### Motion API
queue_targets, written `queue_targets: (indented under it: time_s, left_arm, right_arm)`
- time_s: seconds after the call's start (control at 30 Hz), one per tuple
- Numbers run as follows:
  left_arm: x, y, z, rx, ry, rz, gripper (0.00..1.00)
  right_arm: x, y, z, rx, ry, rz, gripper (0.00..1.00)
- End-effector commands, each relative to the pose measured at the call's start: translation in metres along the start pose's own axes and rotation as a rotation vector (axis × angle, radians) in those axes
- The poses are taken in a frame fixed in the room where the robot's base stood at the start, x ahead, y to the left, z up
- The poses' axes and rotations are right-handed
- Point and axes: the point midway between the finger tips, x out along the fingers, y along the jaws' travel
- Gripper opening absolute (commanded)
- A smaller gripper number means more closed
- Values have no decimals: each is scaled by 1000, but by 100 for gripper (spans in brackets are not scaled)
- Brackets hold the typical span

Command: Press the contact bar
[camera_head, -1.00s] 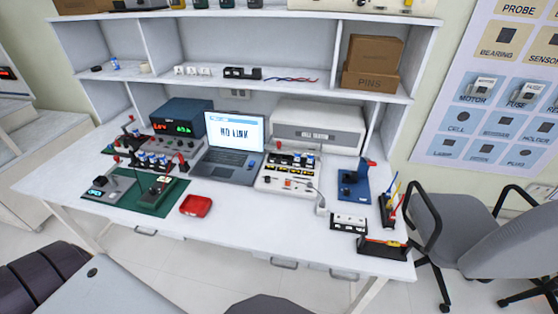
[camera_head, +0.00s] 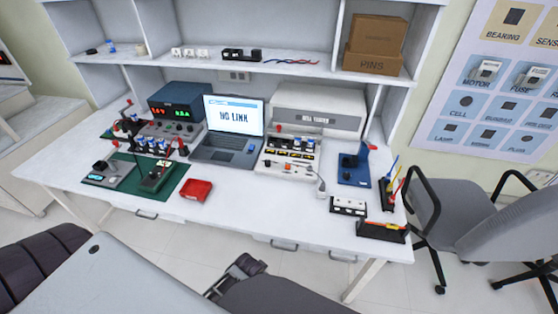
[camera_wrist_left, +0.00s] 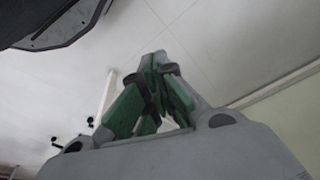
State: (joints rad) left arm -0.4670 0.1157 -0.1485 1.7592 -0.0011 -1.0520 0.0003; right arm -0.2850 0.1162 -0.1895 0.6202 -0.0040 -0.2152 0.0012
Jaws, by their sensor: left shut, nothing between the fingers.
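I cannot tell for sure which part is the contact bar. On the bench in the head view stand a white panel unit (camera_head: 290,158) with yellow-marked parts, a green mat (camera_head: 172,178) with small devices, and a blue device (camera_head: 354,170) with a dark upright. My left gripper (camera_wrist_left: 158,62) shows in the left wrist view, its green-padded fingers closed together and empty, with pale floor behind it and no bench object close.
A laptop (camera_head: 231,125) reading "NO LINK" stands mid-bench, with a red tray (camera_head: 196,190) in front of it. Black holders (camera_head: 382,231) lie at the right front corner. A grey chair (camera_head: 490,220) stands at right. The bench's front middle is clear.

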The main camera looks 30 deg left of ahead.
Motion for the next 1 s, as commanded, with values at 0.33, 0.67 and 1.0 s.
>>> queue_targets:
  time_s: [0.33, 0.67, 1.0]
  left_arm:
    - [-62, -1, -29, -5, 25, 0, 0]
    - [-124, -2, -47, -10, 45, -1, 0]
    - [-190, -4, -55, -15, 66, -2, 0]
  right_arm:
    - [2, 12, 12, -6, -13, 13, 40]
    - [5, 14, -2, -4, 3, 14, 40]
    - [7, 13, -8, -3, 10, 14, 40]
